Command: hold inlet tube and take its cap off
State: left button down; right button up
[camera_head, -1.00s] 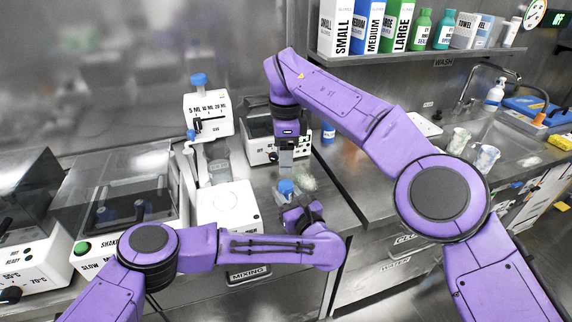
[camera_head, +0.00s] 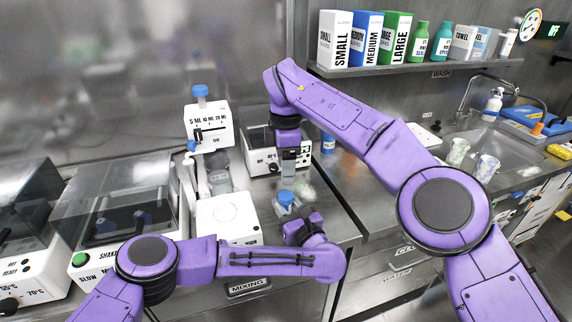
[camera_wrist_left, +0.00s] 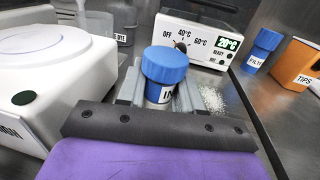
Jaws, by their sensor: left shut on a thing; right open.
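The inlet tube (camera_wrist_left: 158,93) stands upright with its blue cap (camera_wrist_left: 165,64) on and part of an "IN" label showing in the left wrist view. In the head view its blue cap (camera_head: 285,197) shows over the counter. My left gripper (camera_wrist_left: 166,96) is shut on the tube, with a grey finger on each side below the cap. It also shows low in the head view (camera_head: 290,212). My right gripper (camera_head: 288,170) points down just above the cap. Its jaws are open and hold nothing, and a small gap seems to separate them from the cap.
A white dispenser (camera_head: 208,127) and a round-topped white device (camera_head: 225,215) stand left of the tube. A heater with dials (camera_wrist_left: 195,38) is behind it. Pale granules lie beside the tube.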

aim_at(286, 195)
jog(key=shift+m, duration=1.1)
jog(key=shift+f, duration=0.35)
notch_tip(286, 195, down, 7)
jog(key=shift+f, duration=0.15)
jog(key=shift+c, duration=0.2)
